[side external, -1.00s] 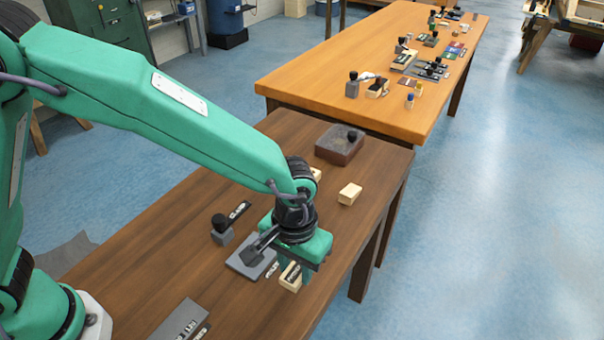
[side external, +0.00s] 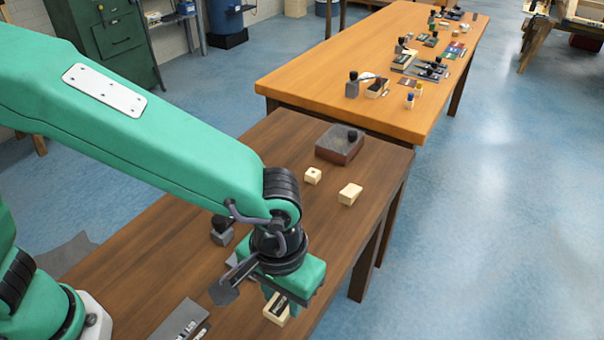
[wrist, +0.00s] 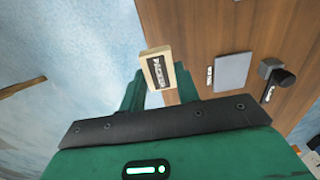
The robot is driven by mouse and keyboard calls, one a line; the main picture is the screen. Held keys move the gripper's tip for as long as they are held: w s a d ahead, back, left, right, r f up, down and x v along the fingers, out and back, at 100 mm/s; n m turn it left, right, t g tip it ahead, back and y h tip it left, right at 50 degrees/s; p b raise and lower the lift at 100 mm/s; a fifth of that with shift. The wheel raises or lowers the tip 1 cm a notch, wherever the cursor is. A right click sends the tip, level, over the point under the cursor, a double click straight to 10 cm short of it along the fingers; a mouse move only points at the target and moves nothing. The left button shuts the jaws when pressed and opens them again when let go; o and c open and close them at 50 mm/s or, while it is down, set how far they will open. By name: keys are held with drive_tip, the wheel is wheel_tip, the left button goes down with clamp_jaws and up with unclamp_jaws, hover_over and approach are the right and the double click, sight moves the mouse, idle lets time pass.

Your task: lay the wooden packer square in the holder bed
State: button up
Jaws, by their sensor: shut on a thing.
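The wooden packer (side external: 274,313) is a small pale block with a dark label, which reads PACKER in the wrist view (wrist: 157,72). My gripper (side external: 282,298) is shut on it near the table's right edge. In the wrist view my gripper (wrist: 160,84) has one green finger on each side of the block. How far it is above the table is hard to tell. A flat grey plate (wrist: 233,72) lies beside it on the table; my arm mostly hides it in the side view. Another grey plate (side external: 180,320) lies at the front. I cannot tell which is the holder bed.
A grey block with a black knob (side external: 222,232) stands left of my gripper. Two pale wooden blocks (side external: 312,175) (side external: 350,194) and a dark box with a knob (side external: 340,145) sit farther back. An orange-brown table (side external: 330,75) with many small items stands behind.

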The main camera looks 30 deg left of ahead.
drive_tip(key=shift+a, duration=0.1)
drive_tip(key=w+a+r, duration=0.1)
drive_tip(key=a, duration=0.8)
drive_tip(key=w+a+f, duration=0.2)
drive_tip(key=w, duration=0.1)
drive_tip(key=w+a+f, duration=0.2)
drive_tip(key=w, duration=0.1)
drive_tip(key=w+a+f, duration=0.2)
drive_tip(key=w, duration=0.2)
drive_tip(key=shift+f, duration=0.4)
drive_tip(key=shift+f, duration=2)
drive_tip(key=shift+f, duration=0.15)
drive_tip(key=o, duration=0.9)
drive_tip(key=shift+o, duration=0.2)
